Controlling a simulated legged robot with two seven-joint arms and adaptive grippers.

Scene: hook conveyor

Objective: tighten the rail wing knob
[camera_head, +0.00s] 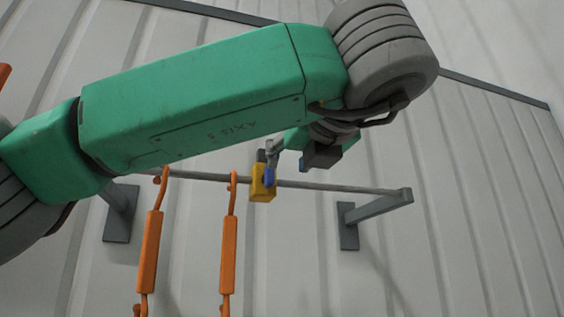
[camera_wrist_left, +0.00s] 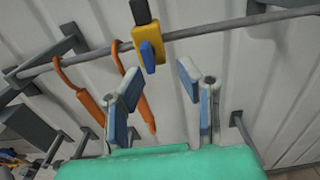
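The blue wing knob (camera_head: 269,177) is on the front of a yellow block (camera_head: 258,188) clamped on the grey rail (camera_head: 340,187). In the left wrist view the knob (camera_wrist_left: 151,56) hangs on the yellow block (camera_wrist_left: 147,34), beyond and between my fingers. My left gripper (camera_wrist_left: 158,85) is open and empty, its two blue-padded fingers spread wide. In the head view my left gripper (camera_head: 272,150) is partly hidden behind my green arm, close to the block. I cannot tell there whether it touches the block. My right gripper is not clearly seen.
Two orange hooks (camera_head: 148,250) (camera_head: 229,250) hang from the rail left of the block. A grey wall bracket (camera_head: 348,226) holds the rail's right end; another (camera_head: 121,215) is at the left. The ribbed wall (camera_head: 480,200) is close behind. The rail is bare right of the block.

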